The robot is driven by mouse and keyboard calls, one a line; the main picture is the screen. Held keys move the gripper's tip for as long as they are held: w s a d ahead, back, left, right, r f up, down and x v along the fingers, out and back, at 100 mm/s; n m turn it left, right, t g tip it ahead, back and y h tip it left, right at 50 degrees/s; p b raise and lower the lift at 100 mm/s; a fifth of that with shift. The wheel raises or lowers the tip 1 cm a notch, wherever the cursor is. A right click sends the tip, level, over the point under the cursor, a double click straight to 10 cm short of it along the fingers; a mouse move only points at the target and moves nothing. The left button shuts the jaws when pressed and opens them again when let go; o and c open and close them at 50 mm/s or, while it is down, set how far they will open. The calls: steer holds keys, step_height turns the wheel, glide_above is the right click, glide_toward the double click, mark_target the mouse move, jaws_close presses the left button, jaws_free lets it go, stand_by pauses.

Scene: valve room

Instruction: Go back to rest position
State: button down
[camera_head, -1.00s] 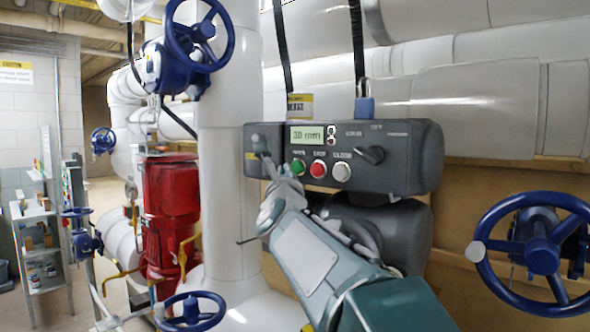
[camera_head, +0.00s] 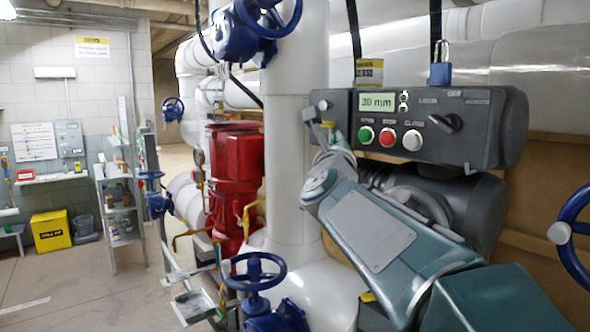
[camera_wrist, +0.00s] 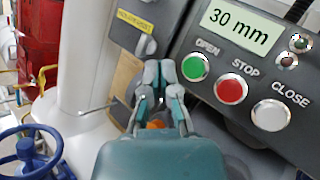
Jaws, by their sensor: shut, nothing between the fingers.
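My gripper (camera_head: 322,132) is in front of the lower left end of a dark control box (camera_head: 510,115), on my raised, bent arm. In the wrist view its fingers (camera_wrist: 158,80) are together with nothing held between them. They are left of the green OPEN button (camera_wrist: 195,67), below a grey rotary knob (camera_wrist: 146,45). I cannot tell whether the fingertips touch the box. The box's display (camera_head: 377,102) reads 30 mm. The red STOP button (camera_wrist: 231,89) and white CLOSE button (camera_wrist: 271,115) are in clear view.
A white vertical pipe (camera_head: 293,180) stands close left of my arm. A blue handwheel (camera_head: 255,272) is low in front, and another (camera_head: 575,235) is at the right edge. A red motor (camera_head: 235,175), shelf (camera_head: 120,215) and yellow box (camera_head: 51,231) stand farther left. Floor at the left is open.

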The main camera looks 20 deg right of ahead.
steer(key=s+a+f+n+g+y, duration=0.3)
steer(key=s+a+f+n+y, duration=0.25)
steer(key=f+n, duration=0.45)
steer(key=s+a+f+n+g+y, duration=0.2)
steer(key=s+a+f+n+y, duration=0.4)
steer(key=n, duration=0.6)
steer(key=s+d+f+n+g+h, duration=0.2)
steer(key=s+f+n+g, duration=0.6)
steer(key=s+f+n, duration=0.5)
steer(key=s+f, duration=0.5)
steer(key=f, duration=0.2)
steer(key=shift+s+g, duration=0.15)
steer(key=shift+g, duration=0.25)
steer(key=shift+h, duration=0.25)
